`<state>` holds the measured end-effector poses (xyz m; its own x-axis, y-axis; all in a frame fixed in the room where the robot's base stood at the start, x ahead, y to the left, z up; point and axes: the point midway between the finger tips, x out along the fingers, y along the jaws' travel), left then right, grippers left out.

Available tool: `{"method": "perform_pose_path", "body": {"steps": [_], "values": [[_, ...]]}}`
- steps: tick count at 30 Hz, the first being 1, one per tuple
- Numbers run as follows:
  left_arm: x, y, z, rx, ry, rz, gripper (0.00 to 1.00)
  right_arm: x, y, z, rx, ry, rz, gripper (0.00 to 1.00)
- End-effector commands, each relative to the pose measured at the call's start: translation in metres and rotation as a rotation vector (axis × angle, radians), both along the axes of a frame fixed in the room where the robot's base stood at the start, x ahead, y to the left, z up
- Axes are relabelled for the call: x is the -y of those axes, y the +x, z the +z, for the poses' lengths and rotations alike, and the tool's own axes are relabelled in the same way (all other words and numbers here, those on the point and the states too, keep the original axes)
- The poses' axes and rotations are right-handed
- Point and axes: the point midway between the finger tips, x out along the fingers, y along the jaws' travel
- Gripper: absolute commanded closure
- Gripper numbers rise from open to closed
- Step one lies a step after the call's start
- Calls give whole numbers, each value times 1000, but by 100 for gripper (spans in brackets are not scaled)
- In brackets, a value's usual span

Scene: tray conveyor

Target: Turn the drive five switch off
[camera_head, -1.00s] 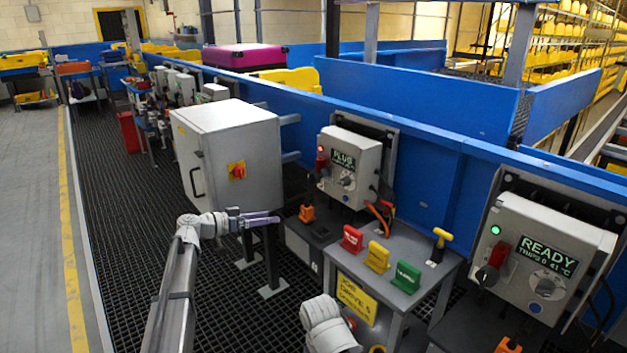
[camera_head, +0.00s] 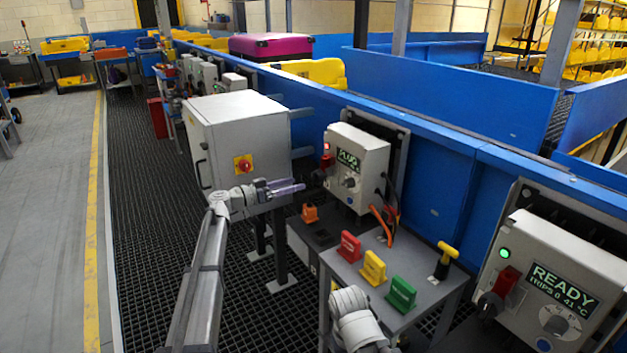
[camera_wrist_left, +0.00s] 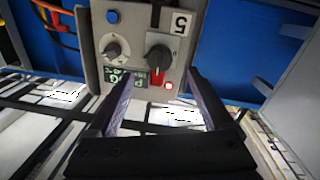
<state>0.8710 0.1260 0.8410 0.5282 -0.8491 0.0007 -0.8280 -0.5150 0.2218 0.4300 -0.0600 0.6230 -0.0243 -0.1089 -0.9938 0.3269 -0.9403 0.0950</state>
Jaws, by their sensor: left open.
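The drive five box (camera_head: 370,152) is a grey panel with a "PLUG" screen, on the blue conveyor wall. The wrist view shows it upside down, with a "5" label (camera_wrist_left: 181,23). Its black rotary switch (camera_wrist_left: 158,58) stands over a red plate, handle lengthwise along the panel. A red lamp (camera_wrist_left: 168,87) is lit beside it. My left gripper (camera_head: 302,187) is open and empty, just left of the box in the head view. In the wrist view its fingers (camera_wrist_left: 157,88) point at the panel, spread either side of the switch and apart from it. My right gripper is out of view.
A grey cabinet (camera_head: 240,130) with a red-and-yellow switch stands left of my left gripper. A small table (camera_head: 350,276) holds red, yellow and green tags and a yellow-handled tool. Another drive box (camera_head: 555,275) reads "READY" with a green lamp. Orange cables hang below drive five.

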Motion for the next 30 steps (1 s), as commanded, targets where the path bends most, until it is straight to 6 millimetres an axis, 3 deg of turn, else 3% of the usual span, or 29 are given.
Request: {"method": "perform_pose_path", "body": {"steps": [15,24,30], "values": [[59,36,0,-1,0,-3,15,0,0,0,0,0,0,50],[62,38,0,-1,0,0,15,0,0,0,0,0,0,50],[62,38,0,-1,0,-1,38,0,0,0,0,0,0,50]]}}
